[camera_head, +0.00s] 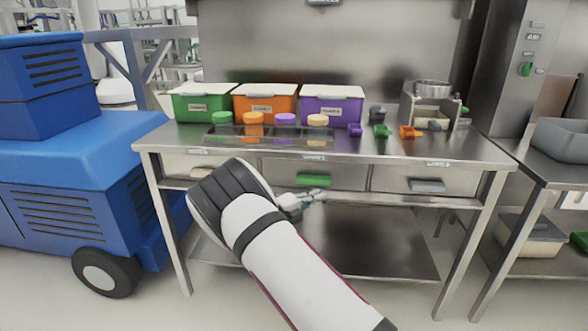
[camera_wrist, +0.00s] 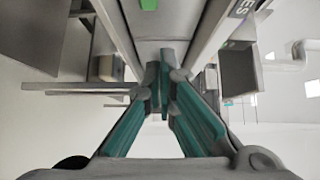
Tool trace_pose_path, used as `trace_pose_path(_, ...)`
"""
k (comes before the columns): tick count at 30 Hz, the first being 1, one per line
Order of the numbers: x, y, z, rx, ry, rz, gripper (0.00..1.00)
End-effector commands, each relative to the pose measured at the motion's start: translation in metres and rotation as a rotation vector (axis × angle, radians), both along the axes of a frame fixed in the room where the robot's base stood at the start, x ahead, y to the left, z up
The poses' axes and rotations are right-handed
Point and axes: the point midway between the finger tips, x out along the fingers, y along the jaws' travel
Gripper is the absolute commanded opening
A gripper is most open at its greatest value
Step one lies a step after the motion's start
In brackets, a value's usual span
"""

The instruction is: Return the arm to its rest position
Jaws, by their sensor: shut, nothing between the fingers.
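My arm reaches up from the bottom of the head view, bent at a dark grey joint in front of the steel table. My gripper (camera_head: 312,197) is small in that view, in front of the table's drawers, pointing right. In the wrist view my gripper (camera_wrist: 164,62) shows two teal-padded fingers with their tips together and nothing between them. The middle drawer with a green handle (camera_head: 313,180) is just above and behind my gripper. The green handle also shows at the top of the wrist view (camera_wrist: 148,4). Whether the fingers touch the table cannot be told.
The steel table (camera_head: 400,150) carries green (camera_head: 203,104), orange (camera_head: 264,105) and purple (camera_head: 331,107) bins, lidded jars and small scoops. A lower shelf (camera_head: 370,250) lies beneath. A blue wheeled machine (camera_head: 70,170) stands left, another steel table (camera_head: 550,180) right. Floor shows in front.

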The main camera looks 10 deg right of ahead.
Motion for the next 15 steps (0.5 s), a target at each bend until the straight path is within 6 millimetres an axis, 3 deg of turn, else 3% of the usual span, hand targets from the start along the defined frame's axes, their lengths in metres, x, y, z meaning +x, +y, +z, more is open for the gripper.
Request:
trace_pose_path(4, -0.010, -0.013, 0.016, 0.069, -0.069, -0.055, 0.00)
trace_pose_path(7, -0.029, -0.031, 0.040, 0.180, -0.183, -0.144, 0.00)
trace_pose_path(15, -0.113, -0.076, 0.104, 0.527, -0.609, -0.479, 0.00)
